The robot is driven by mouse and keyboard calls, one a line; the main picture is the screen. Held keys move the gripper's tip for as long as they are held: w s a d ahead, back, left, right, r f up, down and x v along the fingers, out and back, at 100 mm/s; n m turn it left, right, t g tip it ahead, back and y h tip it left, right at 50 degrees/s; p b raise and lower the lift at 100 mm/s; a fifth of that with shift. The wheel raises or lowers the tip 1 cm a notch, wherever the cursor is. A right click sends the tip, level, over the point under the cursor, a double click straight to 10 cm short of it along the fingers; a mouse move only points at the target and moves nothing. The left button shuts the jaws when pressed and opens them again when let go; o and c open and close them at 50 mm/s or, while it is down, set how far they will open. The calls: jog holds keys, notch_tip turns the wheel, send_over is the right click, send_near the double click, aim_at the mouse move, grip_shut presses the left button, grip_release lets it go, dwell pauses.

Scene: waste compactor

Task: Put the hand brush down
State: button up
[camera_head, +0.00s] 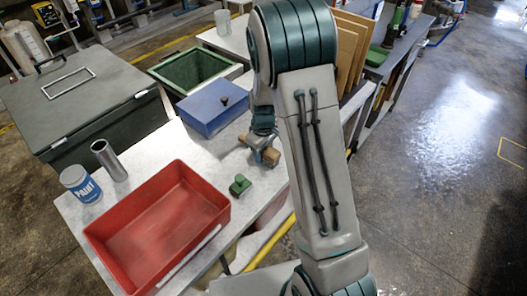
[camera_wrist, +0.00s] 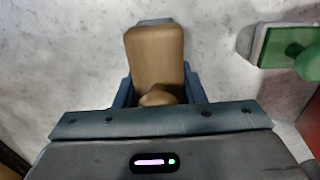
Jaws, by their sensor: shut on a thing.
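The hand brush (camera_wrist: 155,55) shows in the wrist view as a tan wooden body with a rounded knob near my gripper. My gripper (camera_wrist: 158,92) is shut on it, with a blue finger on each side. In the head view, my gripper (camera_head: 262,148) holds the brush (camera_head: 271,156) low over the pale worktable (camera_head: 215,150). I cannot tell whether the brush touches the table. Its bristles are mostly hidden.
A small green block with a knob (camera_head: 240,185) lies near the brush; it also shows in the wrist view (camera_wrist: 283,46). A red tray (camera_head: 160,225), metal cylinder (camera_head: 108,160), paint can (camera_head: 80,184), blue lidded box (camera_head: 212,110) and green bin (camera_head: 195,75) stand around.

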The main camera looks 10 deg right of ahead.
jog(key=shift+f, duration=0.2)
jog(key=o, duration=1)
jog(key=shift+r, duration=0.1)
jog(key=shift+c, duration=0.2)
notch_tip(320, 180, up, 12)
jog(key=shift+s+r+b, duration=0.1)
jog(key=shift+r+b, duration=0.05)
jog(key=shift+b, duration=0.3)
jog(key=s+r+m+t, duration=0.1)
jog(key=s+r+m, duration=0.2)
jog(key=s, duration=0.8)
jog(key=s+r+m+t, duration=0.2)
jog(key=s+r+m, duration=0.2)
jog(key=s, duration=0.7)
jog(key=shift+d+r, duration=0.3)
jog(key=shift+r, duration=0.45)
